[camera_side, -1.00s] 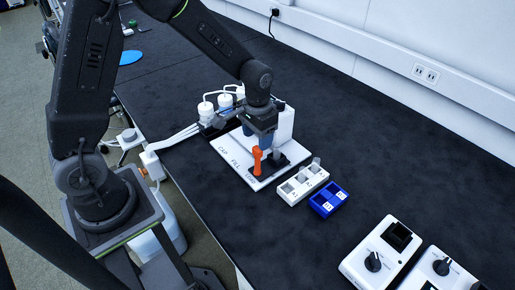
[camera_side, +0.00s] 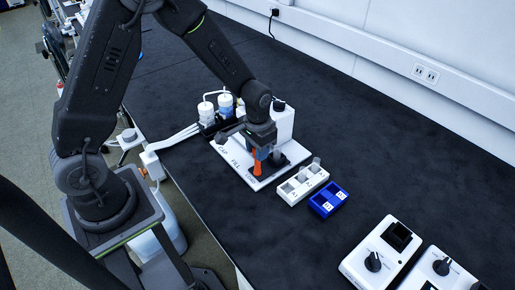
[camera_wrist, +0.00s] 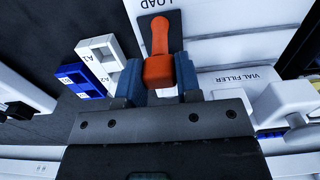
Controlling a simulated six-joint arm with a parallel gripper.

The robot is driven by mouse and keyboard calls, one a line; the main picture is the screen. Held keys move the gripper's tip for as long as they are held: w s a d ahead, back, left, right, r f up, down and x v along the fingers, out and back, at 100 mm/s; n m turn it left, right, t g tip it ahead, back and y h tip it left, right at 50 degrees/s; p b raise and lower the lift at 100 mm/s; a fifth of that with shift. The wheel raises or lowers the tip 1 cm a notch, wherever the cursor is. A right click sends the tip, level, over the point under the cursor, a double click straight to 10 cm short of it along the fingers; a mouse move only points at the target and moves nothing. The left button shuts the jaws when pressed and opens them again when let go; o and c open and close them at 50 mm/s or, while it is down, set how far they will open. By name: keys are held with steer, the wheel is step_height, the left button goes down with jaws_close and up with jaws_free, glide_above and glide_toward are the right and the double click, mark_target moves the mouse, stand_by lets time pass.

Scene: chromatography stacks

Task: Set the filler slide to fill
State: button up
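The vial filler (camera_side: 283,122) is a white block on a white base plate (camera_side: 232,166) marked CAP and FILL in the side view. The wrist view shows the VIAL FILLER label and the LOAD mark. The orange slide handle (camera_side: 257,168) stands at the LOAD end of the plate; in the wrist view the handle (camera_wrist: 159,68) has a block-shaped end. My gripper (camera_side: 263,156) is down over the handle, partly hiding it. In the wrist view my gripper (camera_wrist: 159,82) has one blue finger on each side of the block, apart; contact is not clear.
A white rack (camera_side: 293,198) marked A and a blue rack (camera_side: 319,212) marked B stand just right of the plate. White bottles (camera_side: 207,117) stand behind it. White devices with black knobs (camera_side: 373,262) are at the front right. The dark bench between is clear.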

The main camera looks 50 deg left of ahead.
jaws_close()
steer(key=a, duration=0.7)
steer(key=shift+a, duration=0.3)
steer(key=o, duration=0.6)
jaws_free()
steer(key=shift+c, duration=0.2)
step_height(320, 180, up, 14)
steer(key=s+d+r+t, duration=0.2)
steer(key=s+d+r, duration=0.2)
steer(key=s, duration=0.5)
steer(key=s+d+r+t, duration=0.3)
steer(key=s+r, duration=0.3)
steer(key=s, duration=0.3)
steer(key=shift+d+r+t, duration=0.25)
steer(key=shift+d+t, duration=0.05)
steer(key=shift+d, duration=0.45)
